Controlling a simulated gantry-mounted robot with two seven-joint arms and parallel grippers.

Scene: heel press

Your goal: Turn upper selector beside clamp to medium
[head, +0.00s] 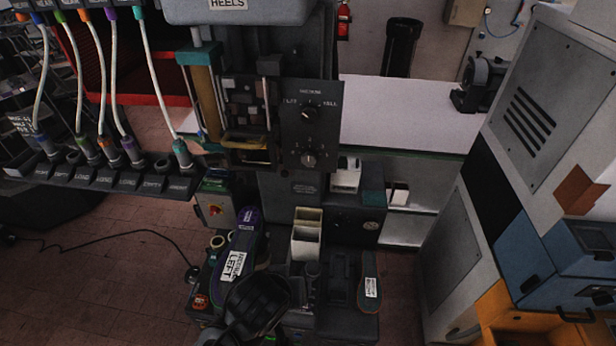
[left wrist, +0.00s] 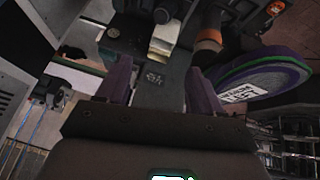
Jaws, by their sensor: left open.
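A dark panel (head: 325,140) beside the clamp (head: 245,110) carries two knobs. The upper selector (head: 309,114) is a small dark knob with small white lettering around it; I cannot make out its setting. The lower knob (head: 308,158) sits below it. My left gripper (left wrist: 160,92) shows in the left wrist view with its two purple fingers apart and nothing between them. In the head view a dark rounded part of my left arm is low at the bottom middle, well below the panel, and the fingertips are not clear there. My right gripper is not in view.
A purple and green sole (head: 238,252) with a white label stands at lower left, close to my left arm; it also shows in the left wrist view (left wrist: 262,75). Cream bins (head: 306,235) stand below the panel. A cable rack (head: 100,180) hangs at left. A pale bench (head: 410,115) lies behind.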

